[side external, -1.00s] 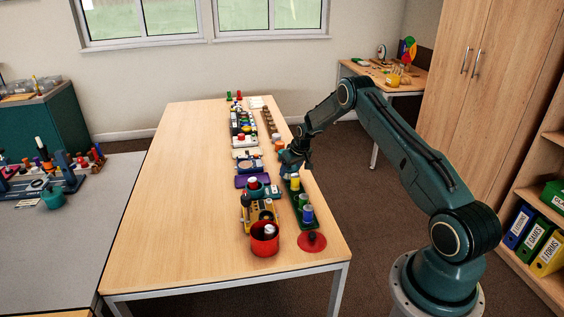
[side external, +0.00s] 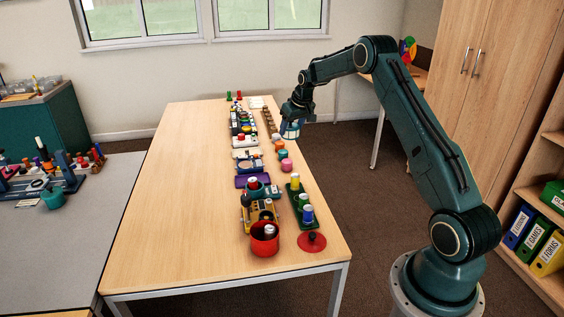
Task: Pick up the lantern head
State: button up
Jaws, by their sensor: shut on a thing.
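My gripper (side external: 291,122) is above the right edge of the long wooden table, pointing down. It is shut on a small blue-and-white piece (side external: 290,131), which I take to be the lantern head. The piece is held clear of the table, and its upper part is hidden by the fingers. Below it on the table stand an orange-and-teal group of pieces (side external: 281,153) and a pink round piece (side external: 287,165).
A green rack (side external: 295,203) holds yellow, grey and blue cylinders. A red bucket (side external: 264,245) and a red disc with a dark knob (side external: 312,243) are at the near end. Several toys line the table's middle. The wooden table's left half (side external: 180,190) is clear.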

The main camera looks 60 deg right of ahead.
aim_at(254, 179)
jog(key=shift+r, duration=0.7)
jog(key=w+a+f+n, duration=0.1)
jog(key=a+f+n, duration=0.1)
jog(key=a, duration=0.3)
jog(key=w+a+f+n+y, duration=0.1)
jog(key=w+a+f+n, duration=0.1)
jog(key=a, duration=0.3)
jog(key=w+a+f+n+y, duration=0.1)
jog(key=a+f+n, duration=0.1)
jog(key=a+f, duration=0.2)
jog(key=shift+w+a+f, duration=0.15)
jog(key=shift+a+f, duration=0.05)
jog(key=shift+a, duration=0.2)
jog(key=shift+w+a+f, duration=0.15)
jog(key=shift+a, duration=0.2)
jog(key=shift+f, duration=0.1)
jog(key=shift+f, duration=3)
jog(key=shift+f, duration=0.2)
